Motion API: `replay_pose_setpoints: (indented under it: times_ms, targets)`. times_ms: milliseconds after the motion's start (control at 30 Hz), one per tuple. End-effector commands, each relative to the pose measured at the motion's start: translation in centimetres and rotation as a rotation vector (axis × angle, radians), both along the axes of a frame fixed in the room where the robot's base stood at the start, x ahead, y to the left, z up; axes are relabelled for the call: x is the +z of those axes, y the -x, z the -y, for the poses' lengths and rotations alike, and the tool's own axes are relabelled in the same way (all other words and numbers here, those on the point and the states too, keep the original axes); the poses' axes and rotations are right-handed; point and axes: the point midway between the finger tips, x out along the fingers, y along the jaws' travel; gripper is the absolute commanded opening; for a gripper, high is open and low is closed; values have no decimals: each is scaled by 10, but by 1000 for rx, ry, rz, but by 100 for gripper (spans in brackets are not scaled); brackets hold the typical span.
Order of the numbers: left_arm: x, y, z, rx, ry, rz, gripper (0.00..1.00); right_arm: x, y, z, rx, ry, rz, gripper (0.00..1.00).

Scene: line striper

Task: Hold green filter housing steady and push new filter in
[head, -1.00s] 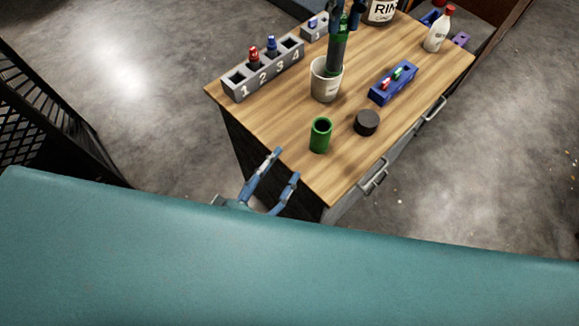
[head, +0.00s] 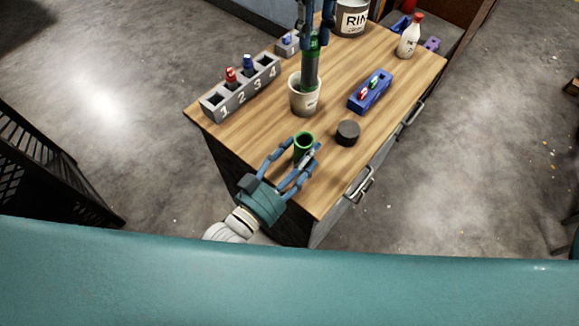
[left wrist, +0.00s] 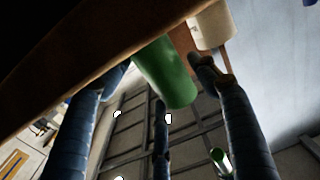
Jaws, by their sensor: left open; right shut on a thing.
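The green filter housing (head: 304,143), an open-topped cylinder, stands upright on the wooden table near its front edge. My left gripper (head: 291,153) is open, with its blue fingers on both sides of the housing; I cannot tell whether they touch it. The left wrist view also shows the green housing (left wrist: 167,72) between the spread fingers. My right gripper (head: 315,22), partly cut off at the top, is shut on the new filter (head: 311,70), a dark cylinder with a green top. The filter is upright, its lower end in or just behind the white cup (head: 305,101).
A black round cap (head: 347,133) lies right of the housing. A blue tray (head: 371,91) with small red and green items, a grey numbered rack (head: 240,88), a RINSE-like labelled bucket (head: 351,18) and a white bottle (head: 410,38) stand farther back.

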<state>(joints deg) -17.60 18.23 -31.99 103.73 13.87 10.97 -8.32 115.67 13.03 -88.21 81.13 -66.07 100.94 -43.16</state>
Motion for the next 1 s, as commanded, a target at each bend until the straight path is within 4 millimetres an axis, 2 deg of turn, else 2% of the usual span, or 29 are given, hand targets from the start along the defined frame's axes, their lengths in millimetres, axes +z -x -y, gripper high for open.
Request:
replay_pose_setpoints:
  times_ms: [200,500,700,767,867,1000]
  targets:
    - [0,-14,9,0,0,0,61,0,0,0,0,0,0,0]
    - [0,-15,10,0,-1,-1,61,0,0,0,0,0,0,0]
    - [0,-15,10,0,-1,-1,21,0,0,0,0,0,0,0]
    - [0,-15,10,0,0,0,12,0,0,0,0,0,0,0]
    - [0,-15,10,0,0,0,11,-6,0,0,2,2,-1,0]
    - [0,-15,10,0,0,0,11,-40,-1,1,18,8,-8,0]
